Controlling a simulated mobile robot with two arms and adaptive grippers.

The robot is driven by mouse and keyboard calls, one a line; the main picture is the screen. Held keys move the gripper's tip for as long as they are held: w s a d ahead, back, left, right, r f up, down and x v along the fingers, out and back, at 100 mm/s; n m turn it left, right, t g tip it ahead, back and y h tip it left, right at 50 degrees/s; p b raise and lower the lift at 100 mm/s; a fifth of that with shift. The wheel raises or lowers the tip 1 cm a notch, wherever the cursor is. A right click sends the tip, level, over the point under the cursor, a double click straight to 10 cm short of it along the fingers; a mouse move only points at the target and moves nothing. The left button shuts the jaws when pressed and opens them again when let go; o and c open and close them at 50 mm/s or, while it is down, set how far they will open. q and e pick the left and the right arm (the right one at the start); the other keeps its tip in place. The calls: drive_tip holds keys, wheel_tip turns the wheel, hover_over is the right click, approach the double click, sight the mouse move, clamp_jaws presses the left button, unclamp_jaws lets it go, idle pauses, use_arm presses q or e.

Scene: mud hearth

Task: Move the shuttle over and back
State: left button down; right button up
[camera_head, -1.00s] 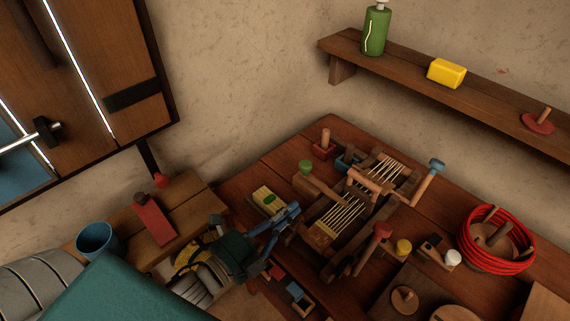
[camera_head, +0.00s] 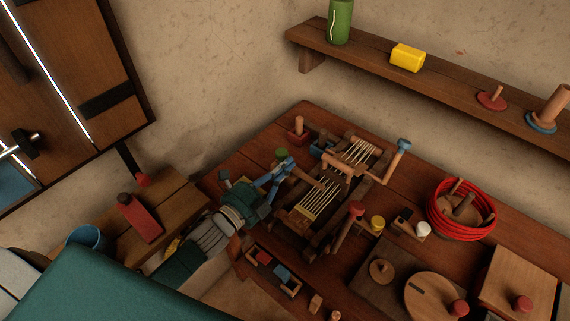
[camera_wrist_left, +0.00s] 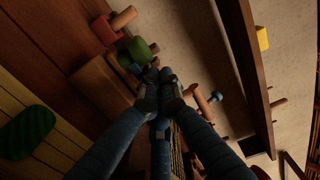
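A wooden loom (camera_head: 322,195) with pale warp threads stands on the brown table. My left gripper (camera_head: 285,168) is at the loom's left side, low over the table. In the left wrist view its blue fingers (camera_wrist_left: 162,82) come together at the tips, with little gap between them. A wooden block or bar (camera_wrist_left: 102,88) lies beside the fingertips there; I cannot tell if they touch it. I cannot make out the shuttle for sure; the fingers may hide it. My right gripper is not in view.
A green knob (camera_head: 282,153) and a red-based peg (camera_head: 298,128) stand behind the gripper. A red cord coil (camera_head: 461,208) is at the right, and a small tray (camera_head: 272,270) is in front. A shelf (camera_head: 440,85) runs along the wall. A yellow piece with a green oval (camera_wrist_left: 27,132) lies close by.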

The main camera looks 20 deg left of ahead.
use_arm(q)
drive_tip(key=shift+w+a, duration=0.25)
drive_tip(key=shift+a, duration=0.4)
drive_tip(key=shift+w+a, duration=0.2)
drive_tip(key=shift+a, duration=0.4)
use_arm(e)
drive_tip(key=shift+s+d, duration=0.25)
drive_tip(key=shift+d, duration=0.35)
